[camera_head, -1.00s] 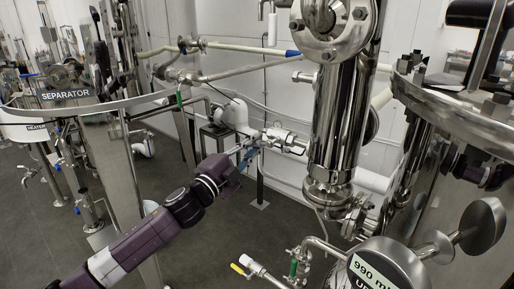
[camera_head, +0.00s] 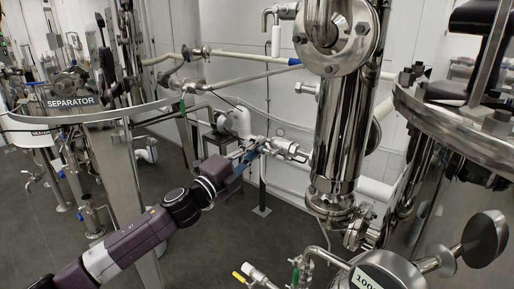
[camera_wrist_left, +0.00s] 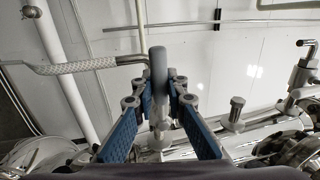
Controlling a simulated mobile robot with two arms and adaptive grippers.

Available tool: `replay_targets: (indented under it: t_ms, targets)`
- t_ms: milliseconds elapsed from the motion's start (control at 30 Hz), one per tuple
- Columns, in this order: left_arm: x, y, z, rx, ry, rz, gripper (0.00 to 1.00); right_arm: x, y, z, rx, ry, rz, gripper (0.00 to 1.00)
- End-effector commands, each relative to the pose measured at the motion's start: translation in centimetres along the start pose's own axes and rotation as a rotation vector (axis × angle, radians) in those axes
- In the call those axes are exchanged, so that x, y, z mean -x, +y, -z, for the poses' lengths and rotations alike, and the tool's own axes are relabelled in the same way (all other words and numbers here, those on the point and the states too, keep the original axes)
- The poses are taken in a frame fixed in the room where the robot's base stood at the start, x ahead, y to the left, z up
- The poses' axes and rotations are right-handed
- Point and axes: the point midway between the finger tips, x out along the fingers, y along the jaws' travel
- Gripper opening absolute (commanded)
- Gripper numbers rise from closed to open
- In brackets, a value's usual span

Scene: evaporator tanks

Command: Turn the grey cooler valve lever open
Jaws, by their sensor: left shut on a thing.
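The grey lever (camera_wrist_left: 158,78) stands upright in the middle of the left wrist view, between the blue-padded fingers of my left gripper (camera_wrist_left: 160,97). The gripper is shut on the lever, with its rounded top projecting above the fingertips. In the head view, my left gripper (camera_head: 247,159) is at the left end of the white and metal pipe fitting (camera_head: 286,148). The lever cannot be made out clearly there. The valve body below the lever is partly hidden by the fingers in the wrist view. My right gripper is not in view.
A tall steel column (camera_head: 340,130) stands just right of the fitting. The separator tank (camera_head: 72,113) rises at the left, and a steel tank (camera_head: 465,130) fills the right side. A braided hose (camera_wrist_left: 75,66) runs left of the lever. Dark floor (camera_head: 215,235) lies open below.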

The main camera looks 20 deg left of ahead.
Motion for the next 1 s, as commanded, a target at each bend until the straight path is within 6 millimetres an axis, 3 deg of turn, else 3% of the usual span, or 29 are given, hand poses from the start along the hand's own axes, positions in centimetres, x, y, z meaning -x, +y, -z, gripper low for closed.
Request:
replay_targets:
  t_ms: [133, 167, 300, 667, 1000]
  targets:
    - [0.0, -0.1, 0.0, -0.005, 0.000, 0.002, 0.00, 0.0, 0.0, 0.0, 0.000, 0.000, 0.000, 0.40]
    - [0.0, -0.1, 0.0, -0.004, 0.000, 0.002, 0.15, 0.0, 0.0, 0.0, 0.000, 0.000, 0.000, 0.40]
    - [0.0, -0.1, 0.0, -0.003, 0.000, 0.002, 0.31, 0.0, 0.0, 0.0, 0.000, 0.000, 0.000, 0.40]
    - [0.3, 0.0, 0.0, 0.000, 0.000, 0.000, 0.31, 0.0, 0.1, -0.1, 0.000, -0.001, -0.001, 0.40]
    - [4.0, 0.2, 0.0, 0.001, -0.001, -0.003, 0.31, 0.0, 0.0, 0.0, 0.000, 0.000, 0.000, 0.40]
